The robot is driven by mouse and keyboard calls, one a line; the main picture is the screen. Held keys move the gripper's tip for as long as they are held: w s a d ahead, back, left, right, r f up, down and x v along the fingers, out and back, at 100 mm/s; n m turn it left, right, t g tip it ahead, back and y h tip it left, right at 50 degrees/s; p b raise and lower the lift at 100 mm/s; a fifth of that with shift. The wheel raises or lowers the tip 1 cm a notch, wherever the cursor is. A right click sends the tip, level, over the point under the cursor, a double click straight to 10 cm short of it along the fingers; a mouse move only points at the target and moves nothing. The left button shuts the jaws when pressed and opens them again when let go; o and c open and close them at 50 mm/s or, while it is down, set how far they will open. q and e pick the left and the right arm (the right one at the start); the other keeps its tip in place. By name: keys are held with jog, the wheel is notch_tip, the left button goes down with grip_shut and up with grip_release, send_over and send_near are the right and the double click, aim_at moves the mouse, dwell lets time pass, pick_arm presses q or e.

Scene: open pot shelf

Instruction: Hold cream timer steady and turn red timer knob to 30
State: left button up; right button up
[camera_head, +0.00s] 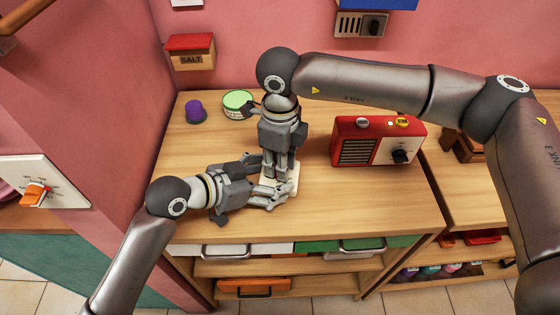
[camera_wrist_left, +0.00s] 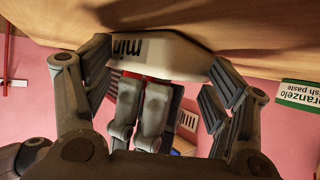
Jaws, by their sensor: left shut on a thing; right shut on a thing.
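The cream timer (camera_head: 294,178) stands on the wooden counter, mostly hidden by my grippers. In the left wrist view the timer (camera_wrist_left: 168,56) shows upside down with the letters "min" on its side. My left gripper (camera_head: 268,186) is shut around the timer's body from the left, with a finger on each side in the left wrist view (camera_wrist_left: 158,76). My right gripper (camera_head: 277,172) points straight down from above, shut on the red knob. Only a sliver of the red knob (camera_wrist_left: 132,75) shows between timer and right fingers. The knob's pointer and the scale numbers are hidden.
A red radio (camera_head: 350,150) stands right of the grippers. A green-lidded tin (camera_head: 238,101) and a purple object (camera_head: 194,110) stand behind on the left. A salt box (camera_head: 190,53) hangs on the pink wall. The front right of the counter (camera_head: 370,205) is clear.

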jog(key=shift+s+a+n, duration=0.1)
jog(key=shift+a+n, duration=0.05)
jog(key=shift+n, duration=0.6)
jog(key=shift+s+a+n, duration=0.1)
jog(key=shift+n, duration=0.65)
jog(key=o, duration=1)
jog(key=shift+o, duration=0.3)
jog(key=shift+w+d, duration=0.1)
jog(key=shift+d, duration=0.05)
jog(key=shift+r, duration=0.55)
notch_tip(320, 180, up, 7)
